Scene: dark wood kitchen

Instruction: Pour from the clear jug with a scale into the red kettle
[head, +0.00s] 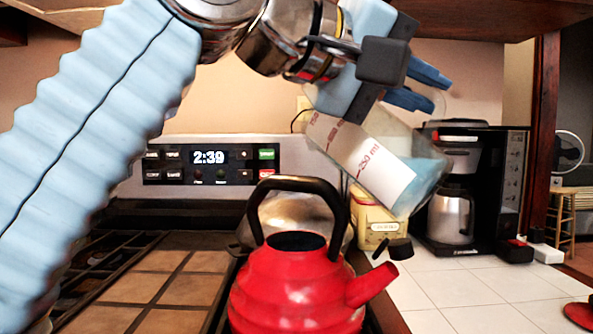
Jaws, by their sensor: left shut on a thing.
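The red kettle (295,290) stands upright at the bottom middle of the head view. Its black handle arches over a dark round opening (297,241) in the top, and its spout points right. My left gripper (405,88) is shut on the clear jug (372,160) above and to the right of the kettle. The jug is tilted, with its base toward the lower right and its upper end toward the upper left. Red scale marks show on its side, and bluish liquid lies toward its base. The jug's rim is partly hidden by the gripper. My right gripper is not in view.
A black coffee maker (485,140) with a steel carafe stands on the white tiled counter (480,300) at right. A stove panel (210,165) with a clock stands behind. Tiled counter at lower right is mostly clear.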

